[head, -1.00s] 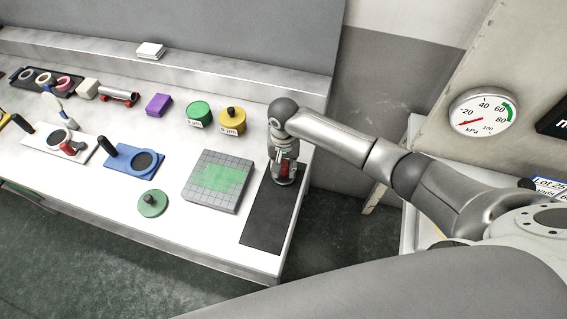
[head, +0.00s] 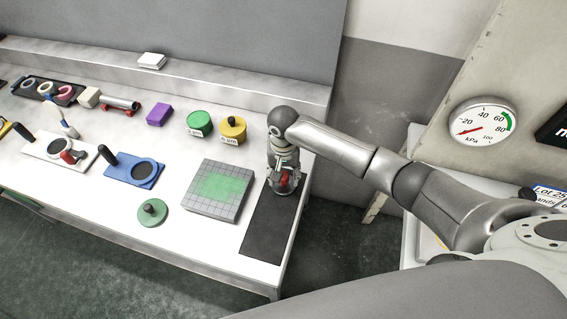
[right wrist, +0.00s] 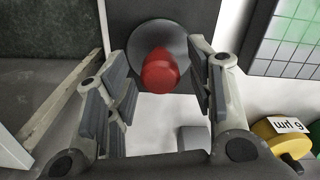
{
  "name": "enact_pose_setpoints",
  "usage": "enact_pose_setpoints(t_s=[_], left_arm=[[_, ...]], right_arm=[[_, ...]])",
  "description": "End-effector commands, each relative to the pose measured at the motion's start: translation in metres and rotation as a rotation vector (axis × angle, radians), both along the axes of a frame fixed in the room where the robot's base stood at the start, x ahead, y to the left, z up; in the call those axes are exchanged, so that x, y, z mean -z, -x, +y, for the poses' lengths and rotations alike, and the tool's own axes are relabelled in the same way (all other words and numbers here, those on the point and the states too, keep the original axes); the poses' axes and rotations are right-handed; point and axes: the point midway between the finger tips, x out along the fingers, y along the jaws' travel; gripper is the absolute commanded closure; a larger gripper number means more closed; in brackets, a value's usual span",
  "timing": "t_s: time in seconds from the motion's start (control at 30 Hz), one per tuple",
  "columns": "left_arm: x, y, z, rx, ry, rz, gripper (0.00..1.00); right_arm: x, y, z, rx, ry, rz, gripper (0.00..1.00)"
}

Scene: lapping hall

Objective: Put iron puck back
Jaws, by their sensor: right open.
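The iron puck is a dark grey disc with a red knob. It stands on the black mat (head: 268,226) at the right end of the bench. In the right wrist view its disc (right wrist: 150,34) and red knob (right wrist: 160,72) lie ahead, between the finger pads. My right gripper (head: 284,188) points down over the mat in the head view, with the red knob showing between its fingers. In the right wrist view this gripper (right wrist: 163,85) is open, with gaps on both sides of the knob. My left gripper is not in view.
The gridded grey plate (head: 218,191) lies just left of the mat. A yellow tin (head: 233,131) and a green tin (head: 199,124) stand behind it. A green puck (head: 152,212) and a blue plate (head: 134,170) lie further left. The bench's right edge is close beside the mat.

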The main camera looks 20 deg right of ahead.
Motion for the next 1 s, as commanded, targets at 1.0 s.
enact_pose_setpoints(t_s=[1.0], left_arm=[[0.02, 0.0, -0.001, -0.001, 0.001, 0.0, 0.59]], right_arm=[[-0.112, -0.001, 0.0, 0.0, -0.001, 0.0, 0.5]])
